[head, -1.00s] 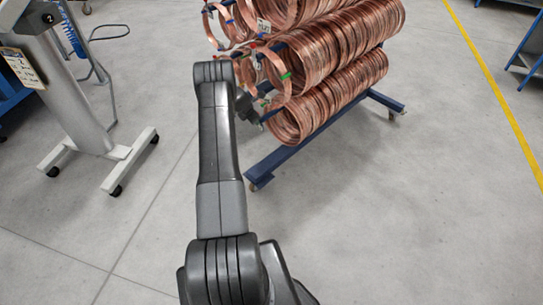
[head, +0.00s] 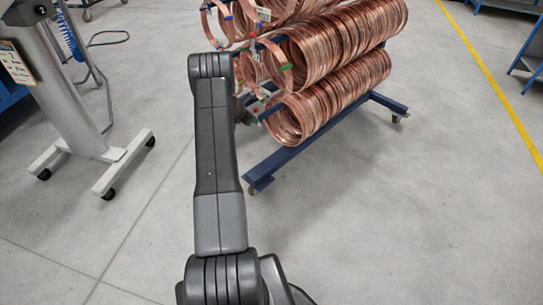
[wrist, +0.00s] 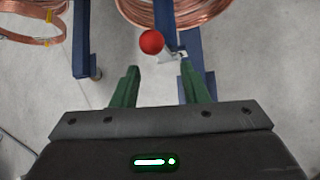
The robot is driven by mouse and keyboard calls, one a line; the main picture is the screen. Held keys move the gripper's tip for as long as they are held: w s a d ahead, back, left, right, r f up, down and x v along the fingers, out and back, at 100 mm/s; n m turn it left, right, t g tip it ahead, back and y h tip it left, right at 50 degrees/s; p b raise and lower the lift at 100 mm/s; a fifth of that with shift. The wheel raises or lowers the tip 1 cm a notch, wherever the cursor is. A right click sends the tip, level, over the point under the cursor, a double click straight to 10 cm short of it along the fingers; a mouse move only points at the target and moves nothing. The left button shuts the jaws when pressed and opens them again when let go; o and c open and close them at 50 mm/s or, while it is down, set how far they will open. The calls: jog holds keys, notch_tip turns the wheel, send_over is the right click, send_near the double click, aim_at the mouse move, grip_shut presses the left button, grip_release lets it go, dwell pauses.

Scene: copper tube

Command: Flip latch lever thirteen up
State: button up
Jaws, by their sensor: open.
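A red ball knob (wrist: 151,41), seemingly the end of a latch lever, shows in the wrist view in front of a small pale metal plate (wrist: 172,55) by a blue rack bar (wrist: 194,66). No number thirteen is readable there. My gripper (wrist: 161,77) is open, its two green fingers spread and empty. In the picture the knob lies just beyond the fingertips, between them and nearer the left one; I cannot tell the exact gap. In the head view my gripper is mostly hidden behind my arm, beside the left end of the copper coil rack (head: 287,164).
Copper coils (head: 335,95) hang in rows on the wheeled blue rack, with more coils (wrist: 165,12) close ahead in the wrist view. A grey stand on a white wheeled base (head: 117,158) is at left. Open concrete floor lies right of my arm.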

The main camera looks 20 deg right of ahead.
jog(key=shift+s+a+f+t+h+b, duration=0.1)
jog(key=shift+a+f+t+h+b, duration=0.15)
jog(key=shift+b, duration=1.05)
jog(key=shift+f+t+h+b, duration=0.15)
jog(key=shift+f+h+b, duration=0.15)
jog(key=shift+b, duration=0.95)
jog(key=b, duration=0.3)
jog(key=shift+a+f+h, duration=0.15)
jog(key=shift+h, duration=0.2)
